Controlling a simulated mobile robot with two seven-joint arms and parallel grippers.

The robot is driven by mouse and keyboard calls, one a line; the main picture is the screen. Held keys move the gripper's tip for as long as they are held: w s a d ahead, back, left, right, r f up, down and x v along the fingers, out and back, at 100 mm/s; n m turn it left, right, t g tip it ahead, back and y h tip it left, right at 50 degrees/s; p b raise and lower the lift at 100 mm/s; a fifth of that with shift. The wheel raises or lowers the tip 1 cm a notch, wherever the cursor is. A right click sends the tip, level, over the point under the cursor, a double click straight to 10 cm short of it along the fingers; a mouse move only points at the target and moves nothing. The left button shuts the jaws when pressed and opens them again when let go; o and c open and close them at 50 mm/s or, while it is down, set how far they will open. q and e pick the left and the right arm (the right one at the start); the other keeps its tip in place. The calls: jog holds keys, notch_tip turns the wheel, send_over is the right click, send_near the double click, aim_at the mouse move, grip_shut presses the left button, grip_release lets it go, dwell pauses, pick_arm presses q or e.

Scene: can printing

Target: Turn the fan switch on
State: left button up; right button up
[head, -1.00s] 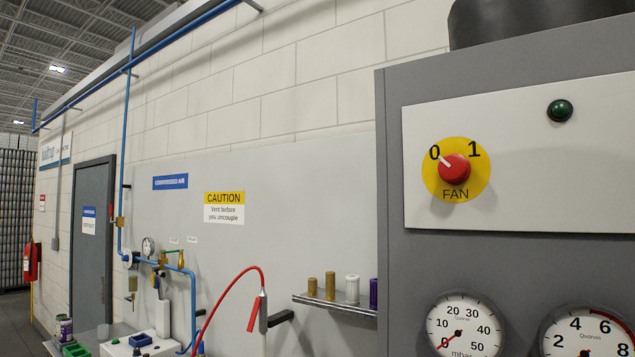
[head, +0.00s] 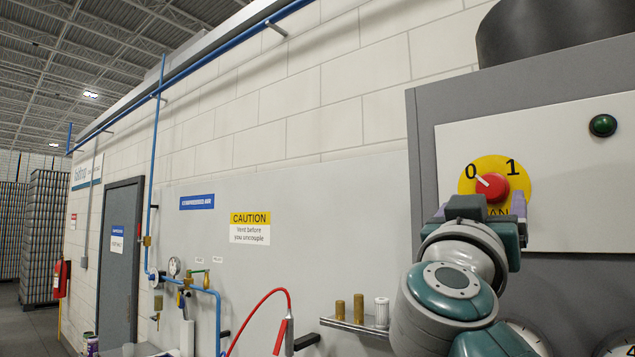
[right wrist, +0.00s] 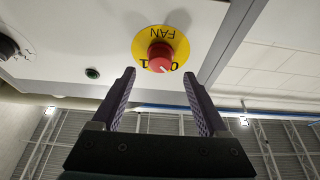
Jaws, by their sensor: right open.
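The fan switch is a red knob (head: 491,187) on a round yellow plate (head: 520,170) marked 0, 1 and FAN, on a white panel. Its white mark points up-left toward 0. My right gripper (head: 480,205) is raised in front of the panel, just below the knob, and covers part of the plate's lower edge. In the right wrist view the knob (right wrist: 160,57) shows upside down, ahead of and between the fingertips. The fingers of my right gripper (right wrist: 158,75) are spread apart with nothing between them, apparently clear of the knob. My left gripper is not in view.
A green lamp (head: 603,125) is on the panel, right of the plate. A small shelf (head: 352,325) with brass and white cylinders sticks out left of my right arm. A red hose (head: 262,305) hangs further left. Gauges are partly hidden behind my arm.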

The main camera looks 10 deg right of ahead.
aim_at(490, 190)
jog(key=p+x, duration=0.1)
jog(key=x, duration=0.1)
jog(key=p+x, duration=0.1)
jog(key=x, duration=0.1)
jog(key=shift+w+d+r, duration=0.15)
jog(key=shift+r, duration=0.2)
jog(key=shift+w+d, duration=0.35)
jog(key=shift+d, duration=0.1)
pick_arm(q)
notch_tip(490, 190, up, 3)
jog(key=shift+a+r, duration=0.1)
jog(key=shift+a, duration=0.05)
pick_arm(e)
jog(key=c, duration=1.2)
